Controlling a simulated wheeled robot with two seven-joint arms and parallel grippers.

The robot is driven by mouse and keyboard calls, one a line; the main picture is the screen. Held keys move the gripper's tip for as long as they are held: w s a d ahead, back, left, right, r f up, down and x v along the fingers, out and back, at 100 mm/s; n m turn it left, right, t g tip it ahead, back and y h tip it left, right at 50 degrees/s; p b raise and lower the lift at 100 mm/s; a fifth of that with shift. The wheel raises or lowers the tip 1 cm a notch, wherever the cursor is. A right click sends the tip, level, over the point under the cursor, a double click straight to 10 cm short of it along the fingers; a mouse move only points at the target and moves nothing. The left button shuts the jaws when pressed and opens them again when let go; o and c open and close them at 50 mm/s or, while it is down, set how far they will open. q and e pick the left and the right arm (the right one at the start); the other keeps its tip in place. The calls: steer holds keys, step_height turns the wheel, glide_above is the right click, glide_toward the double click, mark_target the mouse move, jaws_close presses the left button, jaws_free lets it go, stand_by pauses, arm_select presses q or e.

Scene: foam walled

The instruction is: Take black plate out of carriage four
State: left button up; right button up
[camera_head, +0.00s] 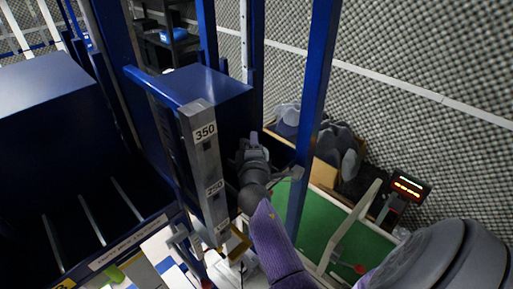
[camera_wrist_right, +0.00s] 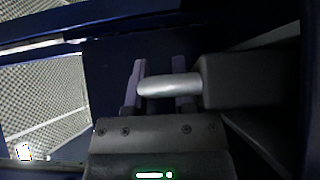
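My right gripper (camera_head: 254,143) reaches up beside the blue box-like unit (camera_head: 205,85) on the rack, whose grey front post carries the labels 350 and 250. In the right wrist view its two purple fingers (camera_wrist_right: 160,82) stand apart. A silver rod (camera_wrist_right: 170,86) with a rounded end crosses over them from a dark block (camera_wrist_right: 250,80) at the right. Whether the rod touches the fingers is unclear. I cannot make out the black plate or tell which carriage is number four. The inside of the blue unit is dark. My left gripper is not in view.
A blue upright (camera_head: 313,110) stands close to the right of my right arm. Behind it are a green surface (camera_head: 335,225), a cardboard box (camera_head: 327,174) with grey items and a red-lit display (camera_head: 410,186). A dark slotted blue bay (camera_head: 60,180) is at left.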

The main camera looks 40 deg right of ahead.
steer(key=shift+w+f, duration=0.1)
steer(key=shift+s+a+r, duration=0.45)
steer(key=shift+s+a, duration=0.2)
steer(key=shift+a, duration=0.15)
steer(key=c, duration=0.4)
steer(key=shift+w+d+f, duration=0.1)
steer(key=shift+d, duration=0.05)
jaws_close()
steer(key=shift+w+d+f, duration=0.1)
steer(key=shift+d, duration=0.1)
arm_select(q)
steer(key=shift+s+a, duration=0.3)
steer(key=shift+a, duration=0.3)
arm_select(e)
steer(key=shift+a, duration=0.1)
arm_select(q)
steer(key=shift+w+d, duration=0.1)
